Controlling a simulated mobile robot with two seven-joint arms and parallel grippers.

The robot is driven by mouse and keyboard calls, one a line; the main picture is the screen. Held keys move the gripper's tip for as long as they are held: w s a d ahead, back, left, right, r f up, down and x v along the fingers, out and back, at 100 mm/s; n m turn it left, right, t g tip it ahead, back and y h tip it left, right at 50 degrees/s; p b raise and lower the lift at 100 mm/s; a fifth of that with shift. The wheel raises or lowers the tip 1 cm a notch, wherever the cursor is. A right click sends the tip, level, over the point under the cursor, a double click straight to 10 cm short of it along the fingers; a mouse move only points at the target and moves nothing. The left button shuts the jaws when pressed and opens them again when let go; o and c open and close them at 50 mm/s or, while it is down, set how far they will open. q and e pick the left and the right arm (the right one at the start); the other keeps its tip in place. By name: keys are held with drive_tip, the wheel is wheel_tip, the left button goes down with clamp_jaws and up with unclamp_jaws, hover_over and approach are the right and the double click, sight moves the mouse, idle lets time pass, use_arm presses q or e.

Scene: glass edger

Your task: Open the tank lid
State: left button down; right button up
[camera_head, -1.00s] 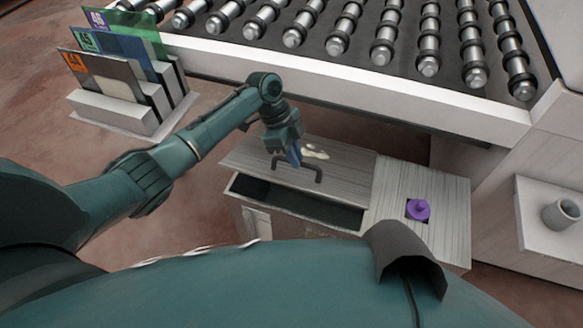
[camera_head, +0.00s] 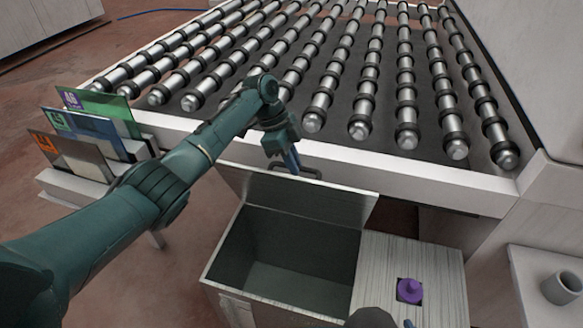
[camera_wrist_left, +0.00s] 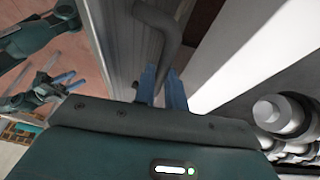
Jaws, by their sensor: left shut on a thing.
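The tank lid (camera_head: 315,198) is a light grey metal plate, raised steeply at the back of the open tank (camera_head: 232,250). The dark, empty-looking inside of the tank shows. My left gripper (camera_head: 291,162) is shut on the dark lid handle (camera_head: 312,173) near the lid's top edge. In the left wrist view the blue fingers (camera_wrist_left: 163,88) close around the bent handle (camera_wrist_left: 163,40), with the lid (camera_wrist_left: 130,45) beside them. My right gripper (camera_wrist_left: 55,82) shows at the left of that view, its blue fingers apart and empty.
The roller conveyor's white edge (camera_head: 420,188) lies just behind the raised lid. A purple knob (camera_head: 410,290) sits on the fixed top to the right of the tank. A rack of glass sheets (camera_head: 90,140) stands at left, and a grey cup (camera_head: 562,287) at right.

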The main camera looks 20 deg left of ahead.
use_arm(q)
drive_tip(key=shift+w+a+f, duration=0.1)
drive_tip(key=shift+w+f, duration=0.1)
drive_tip(key=shift+f, duration=0.3)
drive_tip(key=c, duration=1.9)
unclamp_jaws()
drive_tip(key=o, duration=0.3)
drive_tip(key=shift+w+f, duration=0.1)
drive_tip(key=shift+w, duration=0.15)
drive_tip(key=shift+o, duration=0.7)
drive_tip(key=shift+r, duration=0.25)
drive_tip(key=s+b+v, duration=0.1)
drive_tip(key=v, duration=1.2)
drive_tip(key=shift+w, duration=0.4)
